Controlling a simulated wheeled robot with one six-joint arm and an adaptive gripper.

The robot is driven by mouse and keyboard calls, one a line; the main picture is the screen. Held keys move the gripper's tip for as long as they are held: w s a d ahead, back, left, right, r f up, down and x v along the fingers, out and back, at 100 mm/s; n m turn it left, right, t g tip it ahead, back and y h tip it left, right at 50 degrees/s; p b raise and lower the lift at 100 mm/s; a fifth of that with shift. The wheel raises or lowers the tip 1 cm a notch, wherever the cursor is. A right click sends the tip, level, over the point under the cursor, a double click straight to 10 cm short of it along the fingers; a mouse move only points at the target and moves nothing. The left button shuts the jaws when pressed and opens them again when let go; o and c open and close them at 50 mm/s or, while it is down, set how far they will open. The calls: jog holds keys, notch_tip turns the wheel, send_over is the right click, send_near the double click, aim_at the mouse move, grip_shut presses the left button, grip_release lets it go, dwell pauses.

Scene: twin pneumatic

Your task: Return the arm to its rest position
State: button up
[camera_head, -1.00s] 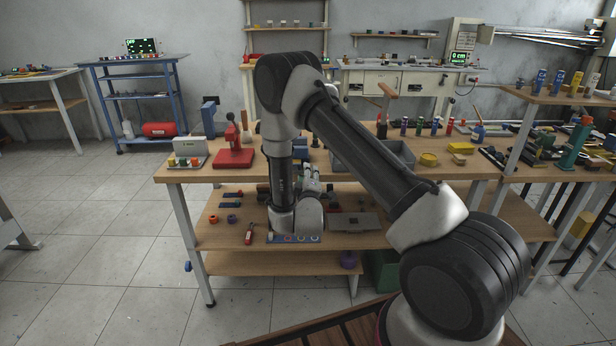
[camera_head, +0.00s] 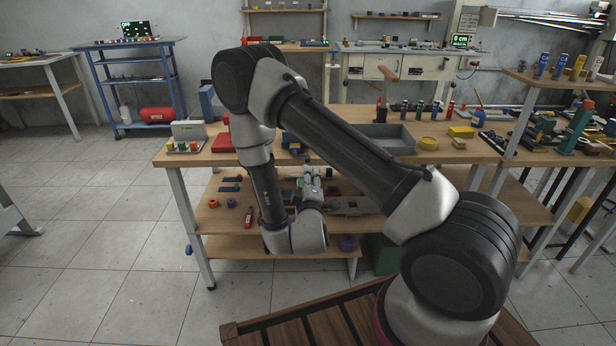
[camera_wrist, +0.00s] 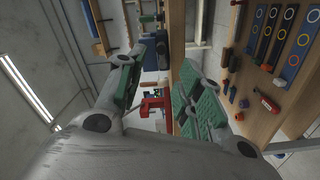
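My arm (camera_head: 340,145) is bent, rising from my base at the lower right to an elbow at the upper left, then running down to the wrist in front of the workbench. My gripper (camera_wrist: 158,88) shows in the wrist view with its two green-padded fingers apart and nothing held between them. In the head view my gripper (camera_head: 313,184) points away from me, in front of the bench's lower shelf, partly hidden by the wrist. Whether it touches the shelf or its parts cannot be told.
The lower shelf (camera_head: 217,226) holds small parts. Floor at left (camera_head: 90,240) is clear.

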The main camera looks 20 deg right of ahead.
dwell(0.3)
jog(key=s+a+f+m+g+y, duration=0.1)
jog(key=s+f+m+g+y, duration=0.15)
jog(key=f+g, duration=0.4)
jog(key=s+a+f+m+g+y, duration=0.1)
jog(key=s+a+f+m+g, duration=0.2)
jog(key=f, duration=0.6)
jog(key=s+a+r+g+y, duration=0.2)
jog(key=s+g, duration=0.2)
jog(key=s, duration=0.2)
jog(key=s+d+r+m, duration=0.1)
jog(key=s+d+r, duration=0.4)
jog(key=r, duration=0.9)
jog(key=s+d+r+m, duration=0.2)
jog(key=s+d+r, duration=0.3)
jog(key=r, duration=0.8)
jog(key=s+d+r+m, duration=0.1)
jog(key=s+d+r, duration=0.5)
jog(key=r, duration=0.8)
jog(key=shift+s+r+t, duration=0.35)
jog(key=shift+s, duration=1.25)
